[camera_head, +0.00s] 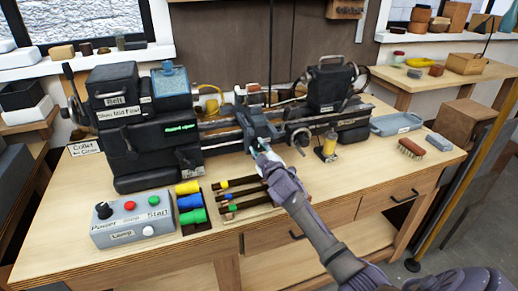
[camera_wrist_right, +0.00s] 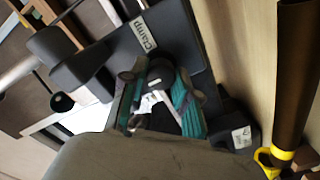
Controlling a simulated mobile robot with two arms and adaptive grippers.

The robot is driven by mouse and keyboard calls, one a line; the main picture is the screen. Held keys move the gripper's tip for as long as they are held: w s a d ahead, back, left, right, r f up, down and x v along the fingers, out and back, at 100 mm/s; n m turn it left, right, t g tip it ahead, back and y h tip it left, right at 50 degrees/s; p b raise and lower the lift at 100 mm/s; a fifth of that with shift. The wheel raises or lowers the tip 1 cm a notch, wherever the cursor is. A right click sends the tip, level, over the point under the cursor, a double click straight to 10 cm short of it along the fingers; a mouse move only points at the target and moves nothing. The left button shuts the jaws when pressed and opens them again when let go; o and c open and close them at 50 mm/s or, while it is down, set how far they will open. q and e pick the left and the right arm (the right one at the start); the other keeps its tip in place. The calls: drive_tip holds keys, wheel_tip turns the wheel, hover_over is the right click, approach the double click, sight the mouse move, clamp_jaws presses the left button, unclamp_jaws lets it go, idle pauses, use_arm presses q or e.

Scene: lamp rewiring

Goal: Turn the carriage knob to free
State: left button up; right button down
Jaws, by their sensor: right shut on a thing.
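The lathe (camera_head: 125,122) stands on the wooden bench, with its carriage (camera_head: 255,125) midway along the bed. My right gripper (camera_head: 262,152) reaches the front of the carriage from below right. In the right wrist view, the teal-padded fingers of my right gripper (camera_wrist_right: 160,105) are closed around a small dark knob (camera_wrist_right: 160,73), beside a dark block with a "Clamp" label (camera_wrist_right: 144,34). The fingers cover most of the knob, and its setting cannot be read. My left gripper is in neither view.
A grey control box (camera_head: 133,219) with coloured buttons stands at the front left. Near it are coloured spools (camera_head: 190,203) and dark rods with coloured ends (camera_head: 240,196). A blue tray (camera_head: 396,123) and a brush (camera_head: 411,147) lie on the right. The bench's front right is mostly clear.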

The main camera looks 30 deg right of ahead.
drive_tip(key=c, duration=0.9)
unclamp_jaws()
drive_tip(key=shift+o, duration=0.2)
drive_tip(key=shift+s, duration=0.15)
drive_tip(key=v, duration=1.2)
drive_tip(key=shift+a, duration=0.1)
